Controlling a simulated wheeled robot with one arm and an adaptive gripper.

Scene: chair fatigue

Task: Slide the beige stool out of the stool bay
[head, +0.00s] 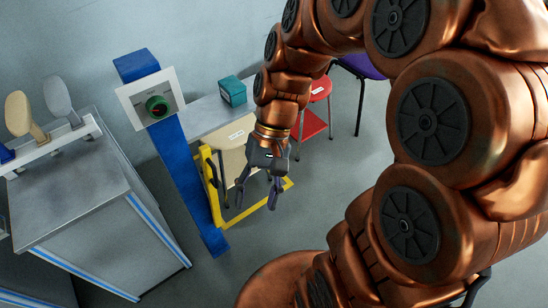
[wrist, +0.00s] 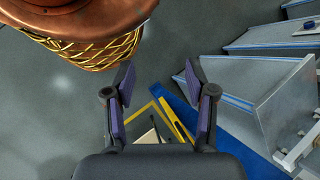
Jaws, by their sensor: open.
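The beige stool (head: 232,158) stands in the stool bay, under the grey shelf, and its seat carries a white label. My gripper hides part of it. The bay is marked by a yellow floor line (head: 288,186) and an upright yellow frame (head: 211,188) on its left side. My gripper (head: 256,206) is open and empty, pointing down in front of the stool in the head view. In the wrist view the open fingers (wrist: 160,75) have nothing between them. The yellow frame (wrist: 172,118) and a small beige part (wrist: 149,137) show low between the fingers.
A grey shelf (head: 205,115) bears a teal box (head: 232,91). A red stool (head: 319,90) stands to the right, a purple chair (head: 362,66) beyond. A grey cabinet (head: 80,195) fills the left.

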